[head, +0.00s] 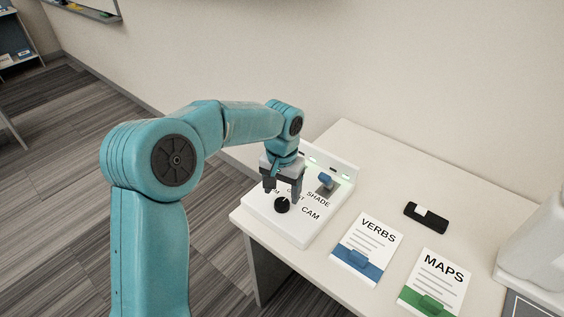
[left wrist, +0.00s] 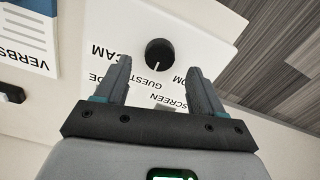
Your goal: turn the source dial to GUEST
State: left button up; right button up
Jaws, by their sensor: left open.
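The source dial is a round black knob (head: 282,205) on a white panel (head: 288,230) at the table's left end. In the left wrist view the dial (left wrist: 159,50) has a white mark at its lower edge, facing roughly the GUEST label (left wrist: 148,82). The CAM label (left wrist: 103,50) lies to its left; a label ending in OM is partly hidden by a finger. My left gripper (head: 284,192) is open and empty, pointing down above the panel. In the wrist view its fingertips (left wrist: 158,68) stand either side of the dial, apart from it. My right gripper does not show.
A blue switch (head: 326,180) stands on the panel by the SHADE label. A VERBS card (head: 364,243), a MAPS card (head: 436,278) and a black device (head: 426,218) lie to the right. A white object (head: 535,245) stands at the right edge. The wall is behind.

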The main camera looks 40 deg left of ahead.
aim_at(281, 203)
pick_arm(q)
notch_tip(281, 203, up, 12)
jog(key=p, duration=0.1)
jog(key=shift+r, duration=0.15)
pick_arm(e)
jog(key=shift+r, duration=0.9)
pick_arm(q)
jog(key=shift+s, duration=0.15)
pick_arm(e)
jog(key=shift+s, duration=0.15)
